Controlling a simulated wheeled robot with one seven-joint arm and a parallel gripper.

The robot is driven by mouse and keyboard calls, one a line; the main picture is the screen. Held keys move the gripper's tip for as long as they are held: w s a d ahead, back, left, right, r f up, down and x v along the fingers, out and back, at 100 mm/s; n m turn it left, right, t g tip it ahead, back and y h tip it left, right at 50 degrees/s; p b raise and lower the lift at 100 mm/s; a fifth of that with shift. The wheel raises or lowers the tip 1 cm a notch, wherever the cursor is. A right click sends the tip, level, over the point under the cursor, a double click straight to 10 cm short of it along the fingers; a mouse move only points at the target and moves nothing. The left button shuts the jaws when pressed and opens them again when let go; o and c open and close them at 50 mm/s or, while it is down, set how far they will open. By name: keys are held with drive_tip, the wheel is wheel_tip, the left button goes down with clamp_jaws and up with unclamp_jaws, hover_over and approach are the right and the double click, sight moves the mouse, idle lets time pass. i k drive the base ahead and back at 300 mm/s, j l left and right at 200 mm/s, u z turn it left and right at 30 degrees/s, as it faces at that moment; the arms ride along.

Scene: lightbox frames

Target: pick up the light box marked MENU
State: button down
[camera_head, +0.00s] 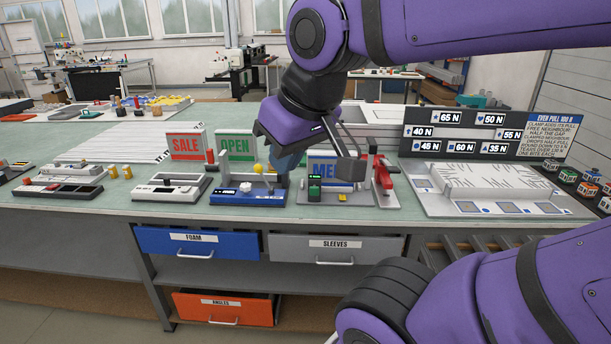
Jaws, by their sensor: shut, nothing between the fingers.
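My gripper (287,161) is shut and empty. A light box marked OPEN (236,145), in green, and one marked SALE (187,146), in red, stand further left.
A blue tray fixture (235,198) and a grey one (170,193) lie along the bench front. A red clamp-like tool (382,174) stands right of the MENU box. A large panel with force labels (485,134) stands behind a pale fixture. Drawers are below.

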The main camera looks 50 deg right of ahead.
sight(318, 162)
drive_tip(key=i+l+z, duration=0.1)
drive_tip(key=z, duration=0.3)
drive_tip(key=i+z, duration=0.2)
drive_tip(key=z, duration=0.15)
drive_tip(key=i+l+z, duration=0.1)
drive_tip(key=z, duration=0.3)
